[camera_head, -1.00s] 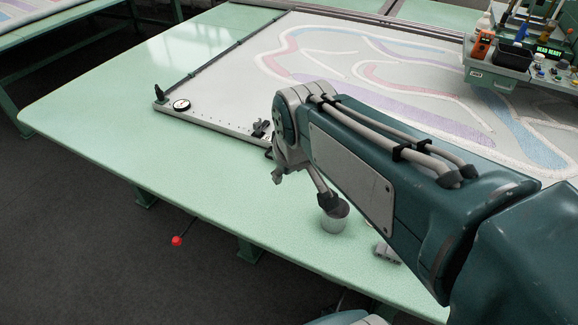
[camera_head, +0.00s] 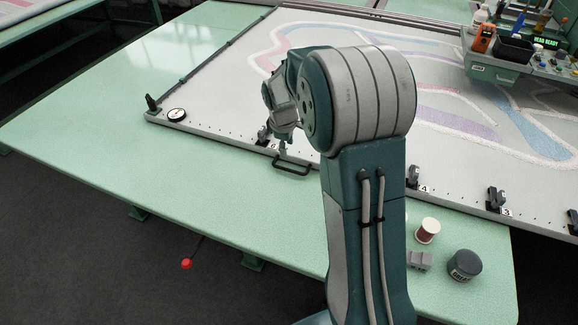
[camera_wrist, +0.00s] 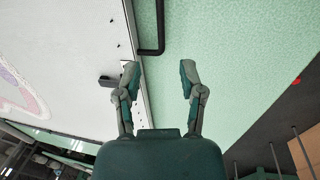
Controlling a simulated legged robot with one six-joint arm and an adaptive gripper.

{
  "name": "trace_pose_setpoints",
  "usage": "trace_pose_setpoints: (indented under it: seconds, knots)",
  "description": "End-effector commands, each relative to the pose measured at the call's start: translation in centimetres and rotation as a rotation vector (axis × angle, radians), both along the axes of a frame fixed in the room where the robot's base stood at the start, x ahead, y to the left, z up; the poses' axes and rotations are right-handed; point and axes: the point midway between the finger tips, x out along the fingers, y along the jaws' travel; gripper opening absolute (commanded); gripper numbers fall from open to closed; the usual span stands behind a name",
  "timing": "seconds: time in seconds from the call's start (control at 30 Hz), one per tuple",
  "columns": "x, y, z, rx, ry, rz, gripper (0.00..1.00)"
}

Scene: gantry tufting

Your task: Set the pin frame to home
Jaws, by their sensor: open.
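The pin frame (camera_head: 220,135) lies on the green table as a pale bar with small pins along its near edge, around the patterned cloth. A black handle (camera_head: 292,167) sticks out from that edge. My gripper (camera_head: 276,143) is above the edge beside a black clamp and close to the handle; my arm hides part of it. In the wrist view my gripper (camera_wrist: 160,78) is open and empty. The handle (camera_wrist: 161,25) shows just ahead of its fingertips, between their lines. I cannot tell the height gap. The frame edge (camera_wrist: 136,50) runs along the left finger.
A round dial (camera_head: 177,115) sits at the frame's left corner. Numbered clamps (camera_head: 495,200) stand along the right part of the edge. A thread spool (camera_head: 427,230), a grey block (camera_head: 420,260) and a dark jar (camera_head: 464,265) stand at the table's front right. The front left table is clear.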

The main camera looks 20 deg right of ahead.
Motion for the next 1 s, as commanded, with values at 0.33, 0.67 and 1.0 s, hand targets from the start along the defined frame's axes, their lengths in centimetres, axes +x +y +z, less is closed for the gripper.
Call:
trace_pose_setpoints:
  seconds: [0.33, 0.67, 1.0]
  knots:
    - [0.6, -0.7, -4.1, 0.000, 0.009, 0.006, 0.51]
    - [1.4, -1.4, -9.6, -0.001, 0.005, 0.005, 0.51]
    - [1.6, -1.5, -10.9, -0.001, 0.002, 0.006, 0.51]
